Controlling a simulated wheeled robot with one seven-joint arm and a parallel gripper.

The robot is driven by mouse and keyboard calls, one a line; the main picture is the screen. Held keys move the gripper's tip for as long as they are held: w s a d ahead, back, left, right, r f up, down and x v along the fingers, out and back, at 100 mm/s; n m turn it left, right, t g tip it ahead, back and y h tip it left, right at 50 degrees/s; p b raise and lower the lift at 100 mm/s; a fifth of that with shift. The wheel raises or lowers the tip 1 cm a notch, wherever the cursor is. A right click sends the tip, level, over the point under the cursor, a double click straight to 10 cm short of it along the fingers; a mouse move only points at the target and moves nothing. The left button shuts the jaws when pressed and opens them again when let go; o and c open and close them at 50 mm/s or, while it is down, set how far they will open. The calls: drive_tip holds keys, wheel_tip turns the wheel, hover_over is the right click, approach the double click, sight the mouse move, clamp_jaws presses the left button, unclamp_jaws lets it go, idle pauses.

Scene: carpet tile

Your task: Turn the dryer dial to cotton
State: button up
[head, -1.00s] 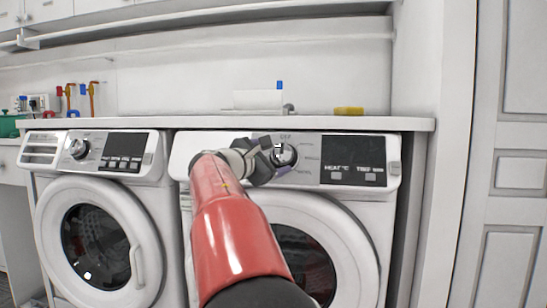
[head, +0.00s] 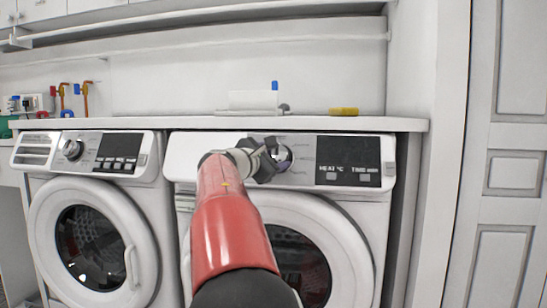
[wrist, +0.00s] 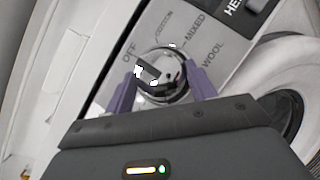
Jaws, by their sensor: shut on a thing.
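The dryer (head: 225,148) is the right-hand machine, with a round silver dial (head: 286,160) on its front panel. In the wrist view the dial (wrist: 172,66) has a dark grip bar and a shiny rim. The labels OFF, COTTON, MIXED and WOOL curve around its upper side; COTTON (wrist: 164,22) lies between OFF and MIXED. The grip bar's upper end leans toward OFF, but its exact setting is hard to tell. My gripper (wrist: 160,72) is shut on the dial, one purple finger on each side. In the head view my gripper (head: 270,158) partly covers the dial's left side.
A dark display (head: 348,161) sits right of the dial. A second front-loading machine (head: 90,155) stands to the left. The counter (head: 370,125) above holds a yellow item (head: 344,112) and a white box (head: 253,100). A white wall and door close off the right.

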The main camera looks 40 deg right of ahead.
drive_tip(key=shift+r+m+g+p, duration=0.1)
drive_tip(key=shift+m+g+p, duration=0.2)
drive_tip(key=shift+m+p, duration=0.15)
drive_tip(key=shift+w+r+m+g+p, duration=0.15)
drive_tip(key=shift+m+g+p, duration=0.15)
drive_tip(key=shift+m+p, duration=0.4)
drive_tip(key=m+g+p, duration=0.1)
drive_tip(key=m+p, duration=0.1)
drive_tip(key=m+g+y+p, duration=0.1)
drive_tip(key=p, duration=0.1)
drive_tip(key=shift+r+m, duration=0.2)
drive_tip(key=shift+m, duration=0.15)
drive_tip(key=m+g+y+p, duration=0.1)
drive_tip(key=m+p, duration=0.2)
drive_tip(key=shift+w+y+p, duration=0.1)
drive_tip(key=shift+y+p, duration=0.2)
drive_tip(key=shift+f+m+g+p, duration=0.15)
drive_tip(key=shift+m+g+p, duration=0.15)
drive_tip(key=shift+m+p, duration=0.1)
drive_tip(key=o, duration=1)
